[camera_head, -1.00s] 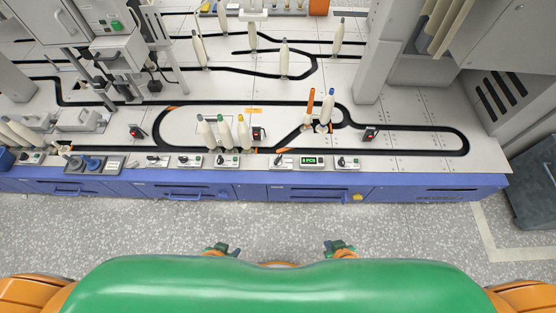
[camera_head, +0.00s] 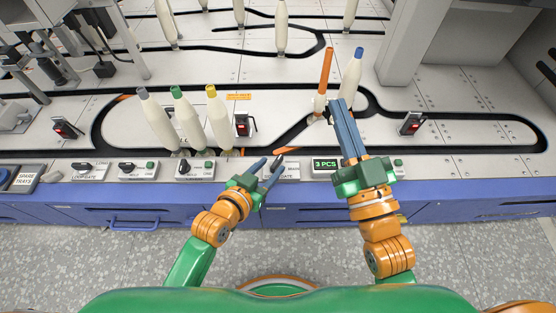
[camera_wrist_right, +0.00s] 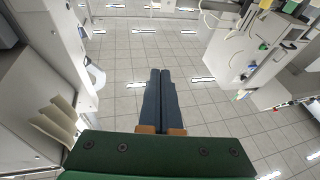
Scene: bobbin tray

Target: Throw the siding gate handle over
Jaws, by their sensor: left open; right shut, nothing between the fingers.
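A small control panel (camera_head: 291,179) on the front edge bears a label ending in "GATE"; the rest is hidden by my left gripper. Its small dark handle (camera_head: 279,160) shows close to the left fingertips. My left gripper (camera_head: 272,163) is open, its two blue fingers apart, reaching up to this panel. I cannot tell whether a finger touches the handle. My right gripper (camera_head: 339,103) is shut and empty, its fingers pointing away over the track near the orange and blue-tipped bobbins. The right wrist view shows the shut fingers (camera_wrist_right: 160,90) with nothing between them.
A "3 PCS" display (camera_head: 324,164) stands right of the gate panel. A "LOOP GATE" panel (camera_head: 91,170) and other switch panels line the front edge. Upright bobbins (camera_head: 188,118) stand behind them. An orange stick (camera_head: 324,80) and blue-tipped bobbin (camera_head: 351,75) stand near the right fingers.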

